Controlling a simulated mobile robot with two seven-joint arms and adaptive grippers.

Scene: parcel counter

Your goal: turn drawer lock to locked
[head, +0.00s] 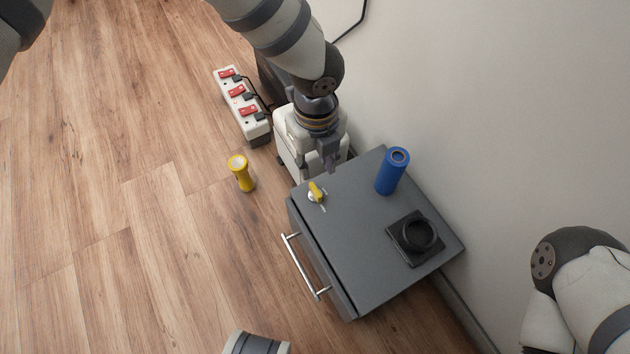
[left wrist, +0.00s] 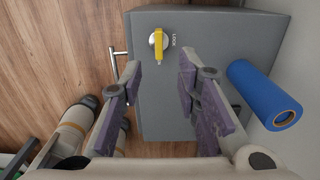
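The drawer lock is a yellow lever (head: 316,191) on a round silver base, on top of a grey drawer cabinet (head: 350,235) near its edge. In the left wrist view the yellow lever (left wrist: 158,46) points toward the bottom of the picture. A "LOCK" label (left wrist: 173,40) is printed to its right, and the lever does not point at it. My left gripper (head: 329,163) is above the cabinet's far edge, apart from the lock. In the left wrist view its two fingers (left wrist: 160,88) are spread with nothing between them. My right gripper cannot be seen.
A blue cylinder (head: 392,172) and a black holder (head: 414,239) stand on the cabinet top. The silver drawer handle (head: 304,267) is on its front. A yellow flashlight-like object (head: 241,173) and a power strip (head: 241,104) are on the wooden floor. A wall runs along the right.

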